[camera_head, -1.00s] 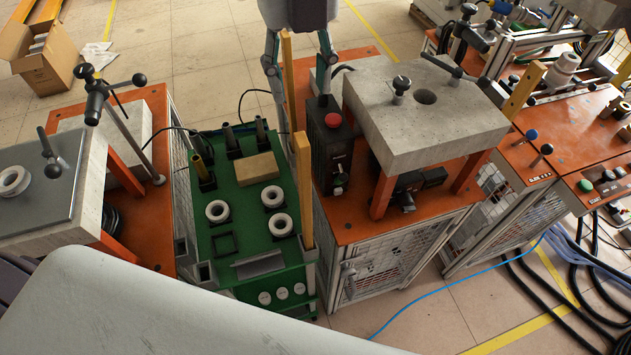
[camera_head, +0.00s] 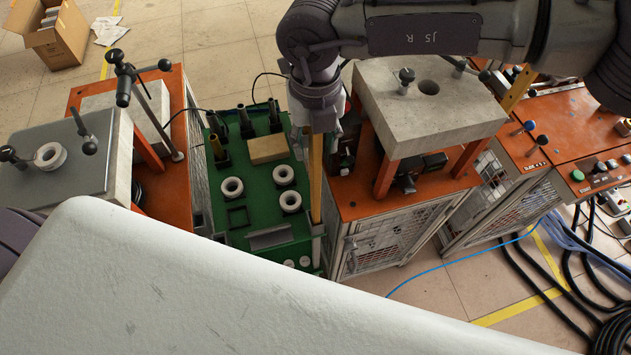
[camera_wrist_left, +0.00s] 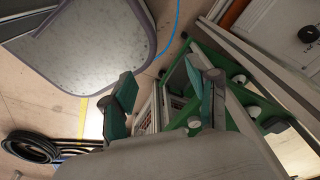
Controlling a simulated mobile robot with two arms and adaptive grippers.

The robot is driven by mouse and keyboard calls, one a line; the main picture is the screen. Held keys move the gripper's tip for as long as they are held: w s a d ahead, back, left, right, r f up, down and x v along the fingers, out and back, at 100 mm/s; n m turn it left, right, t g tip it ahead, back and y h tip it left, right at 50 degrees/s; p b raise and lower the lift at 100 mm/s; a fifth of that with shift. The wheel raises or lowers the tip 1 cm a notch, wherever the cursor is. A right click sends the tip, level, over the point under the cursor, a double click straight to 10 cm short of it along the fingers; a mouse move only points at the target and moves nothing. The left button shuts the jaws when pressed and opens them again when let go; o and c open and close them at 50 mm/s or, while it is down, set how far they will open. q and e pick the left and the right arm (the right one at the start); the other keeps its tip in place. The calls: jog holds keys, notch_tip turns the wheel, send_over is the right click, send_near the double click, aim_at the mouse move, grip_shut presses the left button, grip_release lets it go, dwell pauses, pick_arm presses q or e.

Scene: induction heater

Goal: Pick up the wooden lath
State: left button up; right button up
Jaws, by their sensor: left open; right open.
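The wooden lath (camera_head: 316,185) stands upright at the right side of the green cart (camera_head: 262,207) in the head view. Its upper part is hidden behind my right gripper. My right gripper (camera_head: 314,138) is open and comes down from above at the lath's upper part. Its fingers are mostly hidden by its own body, so I cannot tell whether they touch the lath. My left gripper (camera_wrist_left: 160,104) is open and empty in the left wrist view, near the green cart frame (camera_wrist_left: 245,122).
The cart carries white rings (camera_head: 284,174) and a tan block (camera_head: 268,149). An orange table (camera_head: 352,200) with a concrete block (camera_head: 425,100) stands close to the right. Another orange table (camera_head: 188,195) stands left. Cables (camera_head: 545,300) lie on the floor at the right.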

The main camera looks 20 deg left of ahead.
jog(key=shift+f, duration=0.15)
jog(key=c, duration=0.9)
grip_shut()
pick_arm(q)
jog(key=shift+s, duration=0.3)
pick_arm(e)
notch_tip(320, 180, up, 11)
jog(key=p, duration=0.3)
jog(key=shift+r, duration=0.2)
pick_arm(q)
jog(key=shift+s+r+p, duration=0.2)
jog(key=shift+r+p, duration=0.75)
jog(key=shift+r, duration=1.5)
pick_arm(e)
notch_tip(320, 180, up, 6)
jog(key=shift+r, duration=0.1)
